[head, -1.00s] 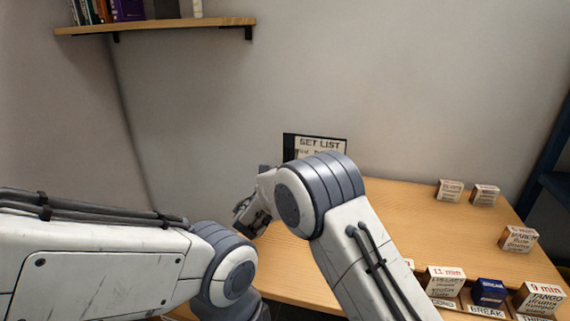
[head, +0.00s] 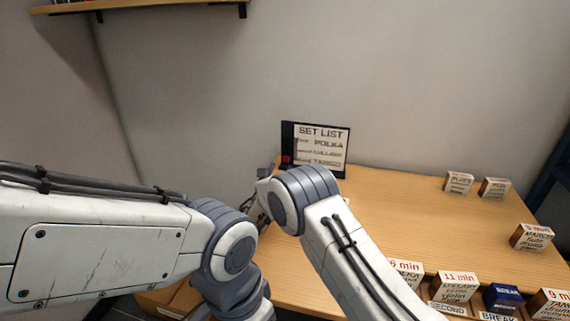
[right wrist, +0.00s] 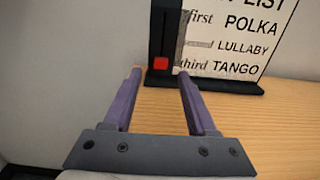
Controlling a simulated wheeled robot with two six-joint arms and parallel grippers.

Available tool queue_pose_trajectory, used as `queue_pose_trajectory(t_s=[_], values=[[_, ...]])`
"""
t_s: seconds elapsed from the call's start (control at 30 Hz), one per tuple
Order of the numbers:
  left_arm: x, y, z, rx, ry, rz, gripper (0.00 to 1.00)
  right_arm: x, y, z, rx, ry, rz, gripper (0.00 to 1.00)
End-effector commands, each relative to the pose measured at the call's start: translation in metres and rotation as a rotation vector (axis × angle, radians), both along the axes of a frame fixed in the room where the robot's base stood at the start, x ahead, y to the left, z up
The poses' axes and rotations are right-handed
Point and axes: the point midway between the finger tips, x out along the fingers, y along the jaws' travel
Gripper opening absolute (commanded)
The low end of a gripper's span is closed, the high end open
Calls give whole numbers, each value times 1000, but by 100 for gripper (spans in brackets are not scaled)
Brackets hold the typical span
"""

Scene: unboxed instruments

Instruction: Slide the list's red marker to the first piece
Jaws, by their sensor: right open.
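The set list board (head: 321,147) stands upright on the table against the back wall. It lists first Polka, second Lullaby and third Tango, also legible in the right wrist view (right wrist: 232,45). Its red marker (right wrist: 160,63) sits low in the dark vertical slot left of the words, level with the third line. In the head view the marker (head: 287,159) is a small red spot. My right gripper (right wrist: 159,72) is open and empty, its fingertips just short of the board, one to each side of the marker in the picture. My left gripper is out of view.
Along the table's front right is a row of labelled slots holding boxes, including an 11 min box (head: 458,285) and a blue break box (head: 502,298). Loose boxes (head: 459,182) stand at the back right. The table's middle is clear. A wall shelf (head: 140,5) is above.

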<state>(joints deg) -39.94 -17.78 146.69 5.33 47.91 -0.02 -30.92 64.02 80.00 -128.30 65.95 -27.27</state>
Motion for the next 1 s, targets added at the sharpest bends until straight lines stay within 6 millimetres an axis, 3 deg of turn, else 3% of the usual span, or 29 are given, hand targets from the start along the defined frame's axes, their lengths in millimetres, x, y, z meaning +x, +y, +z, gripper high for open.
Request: queue_pose_trajectory(t_s=[0.1,0.3,0.73,0.8,0.9,1.0], values=[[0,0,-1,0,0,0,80,22,-8,-2,-1,1,-3,57],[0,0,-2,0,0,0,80,43,-14,-2,-1,3,-3,57],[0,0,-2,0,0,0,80,50,-17,-1,-2,4,-3,57],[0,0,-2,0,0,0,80,50,-17,-1,-2,4,-3,31],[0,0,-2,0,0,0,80,50,-17,-1,-2,4,-3,0],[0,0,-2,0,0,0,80,50,-16,-1,-2,4,-3,0]])
